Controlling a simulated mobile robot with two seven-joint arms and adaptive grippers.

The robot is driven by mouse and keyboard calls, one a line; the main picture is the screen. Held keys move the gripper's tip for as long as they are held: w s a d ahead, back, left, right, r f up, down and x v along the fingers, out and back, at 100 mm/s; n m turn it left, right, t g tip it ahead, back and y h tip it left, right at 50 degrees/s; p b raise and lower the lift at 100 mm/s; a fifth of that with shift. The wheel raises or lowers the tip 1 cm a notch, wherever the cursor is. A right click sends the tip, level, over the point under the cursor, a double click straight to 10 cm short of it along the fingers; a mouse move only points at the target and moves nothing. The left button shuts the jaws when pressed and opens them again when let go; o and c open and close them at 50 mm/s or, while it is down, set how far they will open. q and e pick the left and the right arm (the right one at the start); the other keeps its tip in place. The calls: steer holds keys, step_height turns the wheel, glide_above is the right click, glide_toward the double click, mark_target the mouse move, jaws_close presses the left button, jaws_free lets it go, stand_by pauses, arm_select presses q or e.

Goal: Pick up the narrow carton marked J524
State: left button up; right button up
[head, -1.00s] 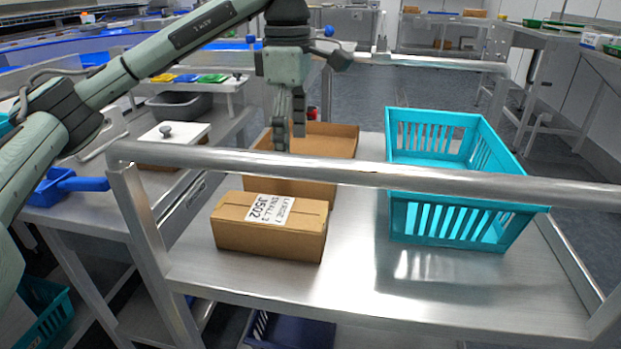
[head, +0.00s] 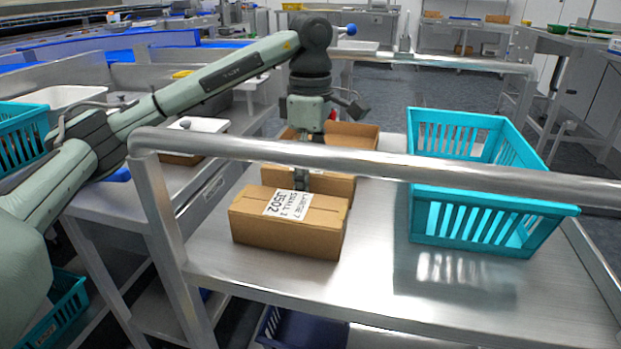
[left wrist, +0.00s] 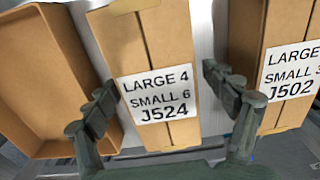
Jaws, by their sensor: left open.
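The narrow brown carton marked J524 (left wrist: 150,40) lies in the middle of the left wrist view, its white label facing the camera. In the head view it is largely hidden behind the cart's rail and the J502 carton. My left gripper (left wrist: 158,82) is open, one finger on each side of the J524 carton in the wrist picture. I cannot tell whether either finger touches it. In the head view my left gripper (head: 301,180) reaches down behind the rail, just beyond the J502 carton (head: 290,238). My right gripper is not in view.
The J502 carton (left wrist: 295,45) sits close on the right of J524, and an open empty box (left wrist: 45,65) on its left. A metal rail (head: 400,168) crosses in front of my left gripper. A turquoise basket (head: 480,225) stands at right; the steel shelf front (head: 390,290) is clear.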

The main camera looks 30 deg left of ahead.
arm_select(q)
steer(key=shift+c, duration=0.2)
steer(key=c, duration=1.4)
steer(key=shift+c, duration=0.2)
